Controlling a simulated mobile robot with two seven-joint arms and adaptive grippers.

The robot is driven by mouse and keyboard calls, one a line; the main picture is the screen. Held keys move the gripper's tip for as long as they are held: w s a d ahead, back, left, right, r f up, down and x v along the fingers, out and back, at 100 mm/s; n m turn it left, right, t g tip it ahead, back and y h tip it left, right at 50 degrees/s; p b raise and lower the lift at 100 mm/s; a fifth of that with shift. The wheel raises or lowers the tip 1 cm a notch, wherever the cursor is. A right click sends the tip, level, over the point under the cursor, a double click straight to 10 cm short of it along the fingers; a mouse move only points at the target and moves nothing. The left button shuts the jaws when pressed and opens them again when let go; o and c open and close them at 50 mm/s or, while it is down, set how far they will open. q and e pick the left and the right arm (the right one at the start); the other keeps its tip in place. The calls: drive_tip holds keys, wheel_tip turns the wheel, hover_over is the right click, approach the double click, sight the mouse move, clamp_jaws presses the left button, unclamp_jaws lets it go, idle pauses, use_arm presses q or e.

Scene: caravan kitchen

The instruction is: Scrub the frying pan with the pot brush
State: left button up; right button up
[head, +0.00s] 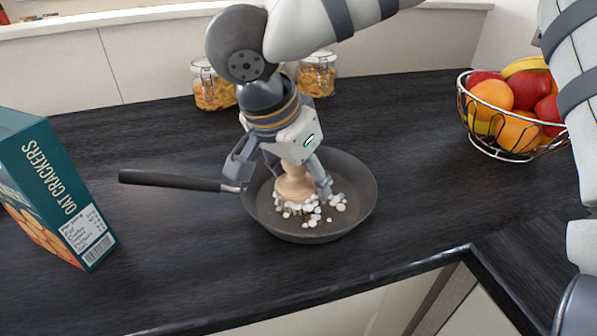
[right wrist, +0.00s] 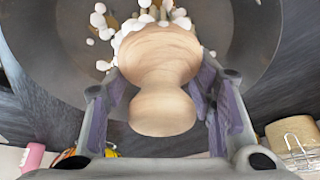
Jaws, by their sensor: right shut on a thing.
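A dark frying pan (head: 357,190) lies on the black worktop, its long handle (head: 170,180) pointing left. The wooden pot brush (head: 294,184) is upright inside the pan, left of its middle. My right gripper (head: 283,178) comes down over the pan and is shut on the brush. In the right wrist view the pale wooden brush (right wrist: 162,108) sits between the two fingers. White lumps (head: 312,213) lie around the brush's lower end and hide it, so I cannot see whether it touches the pan's floor. My left gripper is not in view.
A teal oat crackers box (head: 45,190) stands at the left. Two glass jars of pasta, one at left (head: 212,92) and one at right (head: 316,75), stand behind the pan. A wire fruit bowl (head: 482,140) is at the right. The worktop's front edge is close to the pan.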

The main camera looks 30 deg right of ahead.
drive_tip(key=shift+s+d, duration=0.45)
drive_tip(key=shift+d, duration=0.3)
wheel_tip(320, 180, up, 8)
drive_tip(key=shift+r, duration=0.2)
idle(0.3)
drive_tip(key=m, duration=0.1)
drive_tip(key=m+g, duration=0.1)
drive_tip(key=m, duration=0.2)
drive_tip(key=shift+s+f+m+g, duration=0.2)
drive_tip(key=shift+f+m+g, duration=0.05)
drive_tip(key=shift+m+g, duration=0.05)
drive_tip(key=shift+f, duration=0.15)
drive_tip(key=shift+s+f, duration=0.1)
drive_tip(key=shift+f, duration=2.9)
drive_tip(key=shift+f, duration=0.8)
